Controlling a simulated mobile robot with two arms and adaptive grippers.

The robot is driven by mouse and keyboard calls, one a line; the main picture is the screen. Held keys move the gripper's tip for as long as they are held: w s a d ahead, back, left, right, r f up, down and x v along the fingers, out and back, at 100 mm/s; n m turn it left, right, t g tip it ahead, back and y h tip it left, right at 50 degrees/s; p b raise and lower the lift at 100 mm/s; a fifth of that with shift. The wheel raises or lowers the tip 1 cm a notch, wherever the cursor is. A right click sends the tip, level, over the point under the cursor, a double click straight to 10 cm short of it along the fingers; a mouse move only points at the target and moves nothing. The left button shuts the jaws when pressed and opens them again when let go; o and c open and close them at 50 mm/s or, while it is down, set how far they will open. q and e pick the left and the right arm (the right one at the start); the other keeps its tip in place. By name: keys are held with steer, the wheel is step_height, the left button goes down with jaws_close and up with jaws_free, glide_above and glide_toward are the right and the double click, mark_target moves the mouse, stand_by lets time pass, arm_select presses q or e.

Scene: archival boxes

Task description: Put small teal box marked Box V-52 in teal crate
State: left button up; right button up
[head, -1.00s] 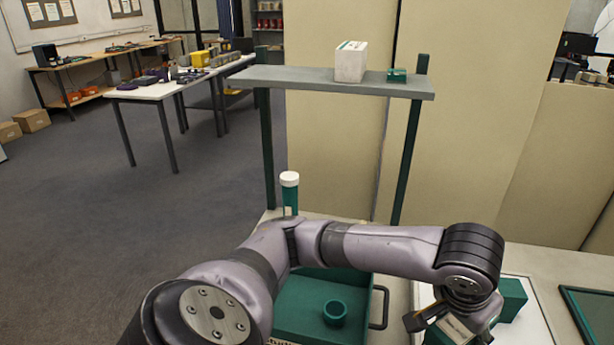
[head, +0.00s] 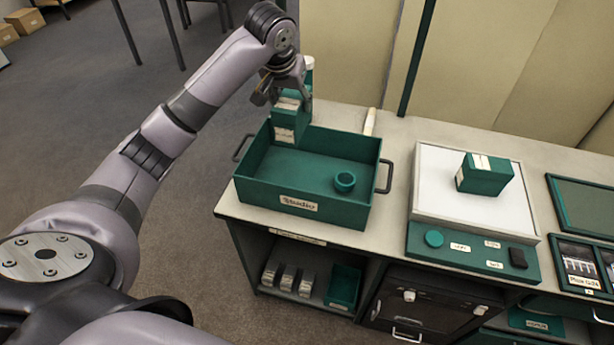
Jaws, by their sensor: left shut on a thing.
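My left gripper (head: 274,92) is shut on a small teal box (head: 291,119) with pale labels. It holds the box upright at the back left of the teal crate (head: 300,205). The box's lower end overlaps the crate's inside in the head view; I cannot tell whether it touches the floor. Its lettering is too small to read. The crate has dark side handles, a front label and a small teal ring-shaped cup inside. Another teal box (head: 480,180) sits on the white-topped scale to the right. My right gripper is not in view.
A white-capped teal bottle (head: 309,72) stands behind the held box. A pale rod-like thing (head: 370,122) lies behind the crate. The scale (head: 428,190) stands to the right, with framed panels beyond. The crate's middle floor is clear.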

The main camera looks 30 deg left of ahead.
arm_select(q)
steer(key=shift+w+a+f, duration=0.35)
steer(key=shift+a+f, duration=0.1)
steer(key=shift+a, duration=0.15)
steer(key=shift+w+a+f, duration=0.3)
steer(key=shift+a+f, duration=0.15)
steer(key=shift+a, duration=0.15)
steer(key=shift+f+p, duration=1)
steer(key=shift+f, duration=8.1)
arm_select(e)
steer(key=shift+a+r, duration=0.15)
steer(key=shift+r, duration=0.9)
arm_select(q)
steer(key=shift+f, duration=0.15)
steer(key=o, duration=1.2)
steer(key=shift+s, duration=0.1)
steer(key=shift+o, duration=1.1)
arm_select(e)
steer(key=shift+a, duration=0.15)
